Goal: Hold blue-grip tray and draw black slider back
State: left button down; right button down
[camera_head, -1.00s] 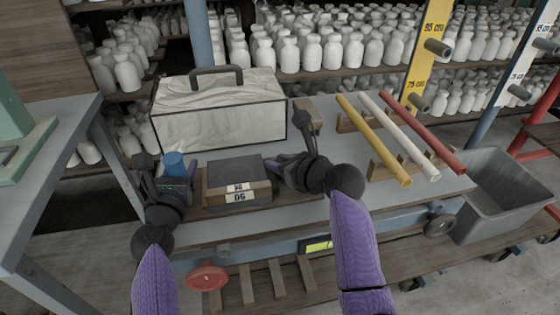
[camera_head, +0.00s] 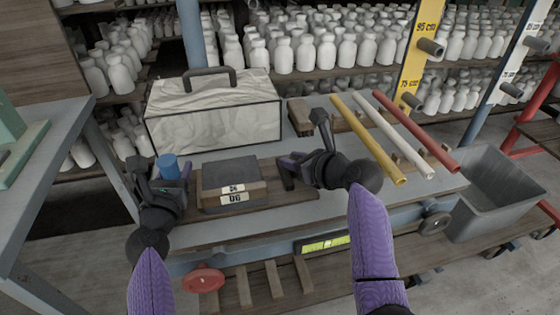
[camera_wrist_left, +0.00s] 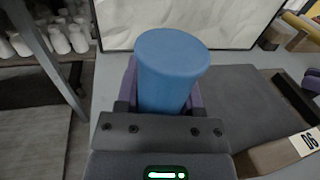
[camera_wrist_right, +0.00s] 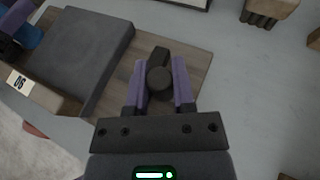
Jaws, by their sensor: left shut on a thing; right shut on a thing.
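The tray (camera_head: 300,197) is a flat wooden board carrying a dark grey block, with a blue upright grip (camera_head: 168,167) at its left end. My left gripper (camera_head: 172,180) is shut around the blue grip, which stands upright between its fingers in the left wrist view (camera_wrist_left: 172,75). My right gripper (camera_head: 290,170) is at the board's right part, shut on the black slider. The slider's round dark knob (camera_wrist_right: 159,82) shows between the purple fingers in the right wrist view. Bare wood lies between slider and block. The fingers hide the slider in the head view.
The dark grey block (camera_head: 230,171) has a wooden front with a "06" label. A plastic-wrapped case (camera_head: 215,115) stands behind the tray. Yellow, white and red rods (camera_head: 368,140) lie to the right on wooden rests. A grey bin (camera_head: 490,195) stands at the far right.

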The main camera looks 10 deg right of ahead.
pick_arm(q)
jog(key=shift+a+f, duration=0.1)
jog(key=shift+a, duration=0.05)
pick_arm(e)
jog(key=shift+d, duration=0.2)
jog(key=shift+c, duration=2.2)
grip_release()
jog(key=shift+s, duration=0.1)
jog(key=v, duration=1.2)
jog(key=shift+r, duration=0.1)
